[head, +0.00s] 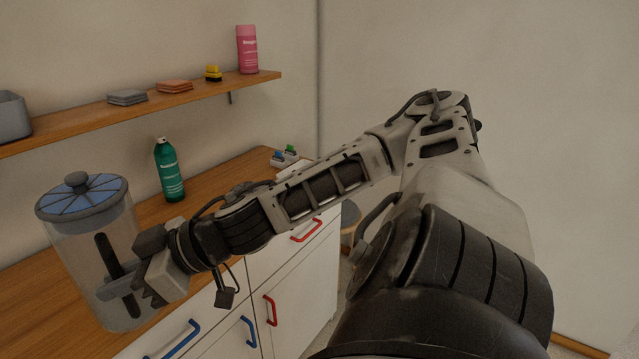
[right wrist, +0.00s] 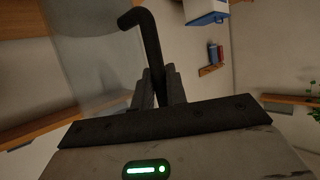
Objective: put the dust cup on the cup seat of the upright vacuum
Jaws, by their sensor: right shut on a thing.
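The dust cup (head: 72,235) is a clear cylinder with a grey-rimmed blue ribbed lid and a dark handle, at the left of the head view. It is upright with a slight tilt. My right gripper (head: 128,285) is shut on the handle (head: 105,258). The right wrist view shows the black handle (right wrist: 150,45) between the fingers (right wrist: 158,90), with the clear cup wall (right wrist: 95,45) beside it. I cannot tell whether the cup's bottom touches the counter. I cannot make out the upright vacuum or its cup seat. My left gripper is not in view.
A wooden counter (head: 210,200) over white drawers (head: 290,265) runs along the wall. A green spray can (head: 169,172) stands on it behind the cup. A wall shelf (head: 150,103) above holds a pink can (head: 247,50), cloths and a grey bin (head: 12,118). Floor at right is mostly hidden by my arm.

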